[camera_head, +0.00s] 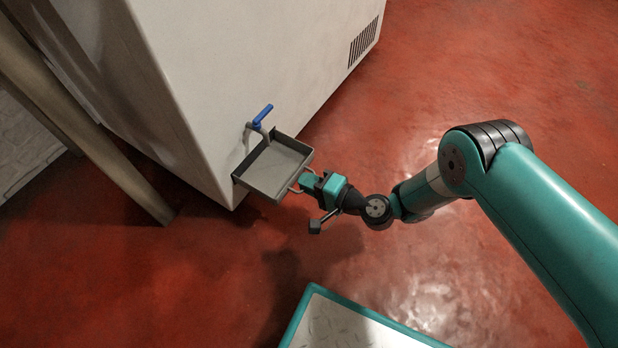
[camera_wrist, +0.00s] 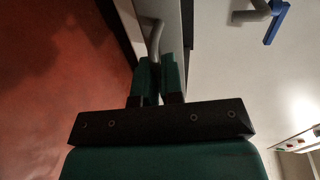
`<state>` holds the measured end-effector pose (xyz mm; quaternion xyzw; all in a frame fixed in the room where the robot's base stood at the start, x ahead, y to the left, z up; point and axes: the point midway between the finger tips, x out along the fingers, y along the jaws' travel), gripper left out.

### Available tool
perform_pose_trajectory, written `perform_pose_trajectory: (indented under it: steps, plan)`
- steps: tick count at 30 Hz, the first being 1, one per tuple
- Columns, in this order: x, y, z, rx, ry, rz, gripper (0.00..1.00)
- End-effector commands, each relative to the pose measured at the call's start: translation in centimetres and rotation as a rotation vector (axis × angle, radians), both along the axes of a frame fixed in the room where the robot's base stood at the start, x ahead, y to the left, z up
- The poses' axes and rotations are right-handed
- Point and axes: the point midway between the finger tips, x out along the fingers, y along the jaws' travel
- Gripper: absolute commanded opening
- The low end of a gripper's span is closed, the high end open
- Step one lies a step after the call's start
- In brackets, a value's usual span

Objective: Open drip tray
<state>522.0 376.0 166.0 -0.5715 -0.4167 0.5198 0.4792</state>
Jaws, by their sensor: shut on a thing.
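The grey drip tray (camera_head: 271,170) sticks out from the front of the white machine (camera_head: 215,80), below a tap with a blue lever (camera_head: 263,115). A thin curved handle (camera_head: 294,184) is on the tray's outer side. My gripper (camera_head: 306,182) is at this handle and shut on it. In the wrist view the teal fingers (camera_wrist: 158,76) close around the grey handle (camera_wrist: 155,38). The tray's edge (camera_wrist: 187,25) runs just right of the handle there. The blue lever also shows in the wrist view (camera_wrist: 276,22).
A slanted metal leg or post (camera_head: 105,165) stands on the red floor (camera_head: 440,60) at the left. The floor right of the machine is clear. A vent (camera_head: 363,43) is low on the machine's side.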

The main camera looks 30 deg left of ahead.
Motion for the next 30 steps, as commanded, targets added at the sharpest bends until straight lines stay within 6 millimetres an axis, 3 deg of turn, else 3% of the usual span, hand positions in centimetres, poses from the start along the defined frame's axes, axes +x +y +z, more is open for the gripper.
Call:
perform_pose_trajectory:
  steps: [2,3,6,21,26,30]
  plan:
    - [-0.1,0.1,0.0,-0.001,0.001,0.002,0.0]
    - [-0.1,0.1,0.0,-0.001,0.001,0.002,0.15]
    - [-0.2,0.2,0.0,-0.001,0.001,0.004,0.31]
    - [-0.1,-0.3,0.2,-0.001,0.002,0.001,0.31]
    - [-0.3,-2.6,0.9,-0.004,0.006,-0.002,0.31]
    - [-0.7,-5.9,1.9,-0.003,0.008,-0.005,0.31]
